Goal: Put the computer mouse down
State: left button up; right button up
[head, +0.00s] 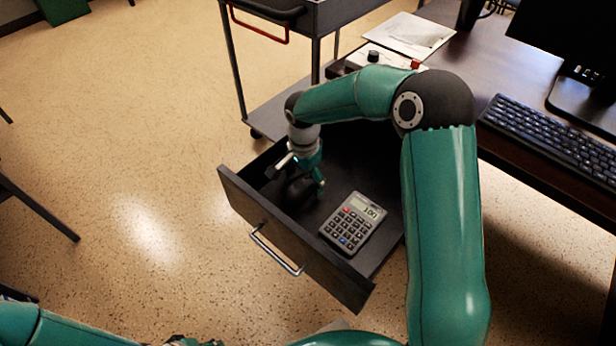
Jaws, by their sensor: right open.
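My right gripper (301,174) reaches down into an open drawer (275,232), near its left end. Its fingers are apart. I cannot clearly make out the computer mouse; a dark shape under the fingers blends with the dark drawer floor, and the gripper hides part of that spot. My left arm shows only at the bottom left edge, and its gripper is not in view.
A calculator (353,223) lies in the drawer, right of my right gripper. A keyboard (556,137) and a monitor (575,35) stand on the desk (510,70) at the right. Papers (410,35) lie at the back. A cart (318,18) stands behind the drawer.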

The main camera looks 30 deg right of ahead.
aim_at(305, 180)
notch_tip(305, 180, up, 11)
jog(key=p, duration=0.2)
jog(key=shift+r, duration=0.1)
jog(key=shift+s+r, duration=0.1)
dwell(0.4)
